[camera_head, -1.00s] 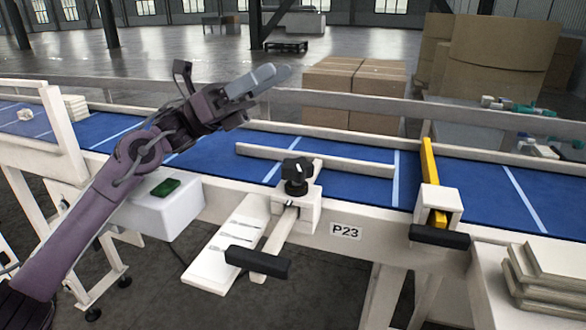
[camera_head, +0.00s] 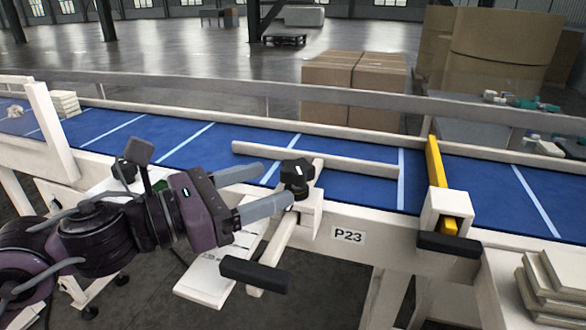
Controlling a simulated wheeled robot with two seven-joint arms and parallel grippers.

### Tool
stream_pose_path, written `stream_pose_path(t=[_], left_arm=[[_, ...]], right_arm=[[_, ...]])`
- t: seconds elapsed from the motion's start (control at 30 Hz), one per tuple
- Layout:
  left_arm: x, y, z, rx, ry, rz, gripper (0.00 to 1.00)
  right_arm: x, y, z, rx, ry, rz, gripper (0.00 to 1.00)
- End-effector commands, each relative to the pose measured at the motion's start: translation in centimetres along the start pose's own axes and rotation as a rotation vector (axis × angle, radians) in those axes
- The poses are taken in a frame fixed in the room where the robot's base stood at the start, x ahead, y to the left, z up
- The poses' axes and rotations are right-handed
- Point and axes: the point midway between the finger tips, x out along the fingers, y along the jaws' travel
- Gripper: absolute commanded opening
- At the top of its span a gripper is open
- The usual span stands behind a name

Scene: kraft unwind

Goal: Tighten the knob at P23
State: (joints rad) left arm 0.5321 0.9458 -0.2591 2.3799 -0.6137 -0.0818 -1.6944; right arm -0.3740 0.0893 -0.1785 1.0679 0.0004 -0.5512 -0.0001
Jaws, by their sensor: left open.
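The black knob (camera_head: 297,174) sits on top of a white clamp block on the near rail of the blue conveyor. The P23 label (camera_head: 348,236) is on the white rail just right of and below it. My left gripper (camera_head: 266,190) comes in from the left with its two grey fingers apart. Its fingertips point right toward the knob and are just left of it; the nearer fingertip overlaps the clamp area in the picture. I cannot tell whether it touches. Nothing shows between the fingers. My right gripper is out of view.
A black-ended handle bar (camera_head: 255,274) sticks out below the knob. A yellow guide (camera_head: 436,178) with its own black handle stands to the right. A long white guide bar (camera_head: 345,165) lies over the belt. Stacked boards (camera_head: 553,287) sit at the lower right.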

Motion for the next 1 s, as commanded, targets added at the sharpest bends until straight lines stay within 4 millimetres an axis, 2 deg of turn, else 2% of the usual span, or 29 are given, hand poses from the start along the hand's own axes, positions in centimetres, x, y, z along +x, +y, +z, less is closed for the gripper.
stream_pose_path(t=[0.03, 0.2, 0.33, 0.5, 0.73, 0.77, 1.0], left_arm=[[0.8, -0.1, 0.5, -0.001, -0.004, -0.004, 0.64], [3.3, -0.2, 0.4, -0.001, -0.002, -0.005, 0.64], [4.7, -0.1, 0.3, -0.003, -0.002, -0.003, 0.64], [5.5, -0.1, 0.1, 0.000, 0.000, -0.003, 0.64], [5.6, -0.1, 0.0, 0.000, 0.001, -0.003, 0.64], [5.6, -0.1, 0.0, 0.000, 0.000, -0.003, 0.63], [5.5, -0.1, 0.0, 0.000, 0.000, -0.003, 0.31]], right_arm=[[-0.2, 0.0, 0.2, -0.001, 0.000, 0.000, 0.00], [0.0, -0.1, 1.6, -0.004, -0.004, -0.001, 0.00], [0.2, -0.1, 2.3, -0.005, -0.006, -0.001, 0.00], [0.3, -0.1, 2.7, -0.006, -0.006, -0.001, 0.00], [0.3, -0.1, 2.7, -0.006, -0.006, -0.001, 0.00], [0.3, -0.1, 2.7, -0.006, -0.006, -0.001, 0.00], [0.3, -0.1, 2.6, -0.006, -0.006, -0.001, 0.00]])
